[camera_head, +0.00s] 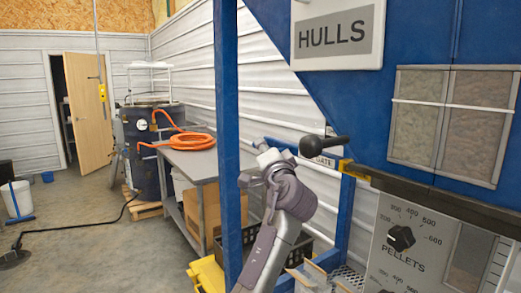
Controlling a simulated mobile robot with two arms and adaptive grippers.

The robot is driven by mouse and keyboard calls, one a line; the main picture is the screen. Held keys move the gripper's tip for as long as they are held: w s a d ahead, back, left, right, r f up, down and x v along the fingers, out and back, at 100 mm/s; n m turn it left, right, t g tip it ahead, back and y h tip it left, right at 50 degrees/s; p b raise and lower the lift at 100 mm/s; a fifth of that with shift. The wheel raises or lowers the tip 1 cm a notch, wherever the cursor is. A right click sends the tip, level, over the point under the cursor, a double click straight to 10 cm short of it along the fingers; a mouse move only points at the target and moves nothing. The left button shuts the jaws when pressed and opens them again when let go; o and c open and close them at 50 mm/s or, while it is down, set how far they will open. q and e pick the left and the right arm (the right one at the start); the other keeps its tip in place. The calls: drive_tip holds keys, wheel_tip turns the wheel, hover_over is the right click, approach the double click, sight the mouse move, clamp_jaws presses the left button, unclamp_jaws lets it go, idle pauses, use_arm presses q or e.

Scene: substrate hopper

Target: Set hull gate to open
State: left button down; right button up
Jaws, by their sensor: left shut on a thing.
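The hull gate handle (310,147) is a black ball knob on a short dark rod, below the HULLS sign (338,36) on the blue hopper. The rod points right, close to level. A small gate label (324,161) is partly hidden behind the knob. My left gripper (291,153) is at the left side of the knob, shut on the handle; its fingertips are partly hidden there. The arm rises to it from below. My right gripper is not in view.
A blue post (228,130) stands just left of my arm. A panel with a PELLETS dial (400,238) is at lower right. A metal table (195,163) with an orange hose (185,139) stands behind. Open floor lies at left.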

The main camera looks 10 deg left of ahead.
use_arm(q)
drive_tip(key=shift+a+r, duration=0.15)
drive_tip(key=c, duration=1.3)
unclamp_jaws()
drive_tip(key=shift+o, duration=0.8)
drive_tip(key=shift+w+a, duration=0.1)
drive_tip(key=shift+s+d+f, duration=0.2)
drive_tip(key=shift+d, duration=0.05)
drive_tip(key=v, duration=0.7)
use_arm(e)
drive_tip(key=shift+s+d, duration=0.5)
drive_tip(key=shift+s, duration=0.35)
use_arm(q)
drive_tip(key=shift+a, duration=0.1)
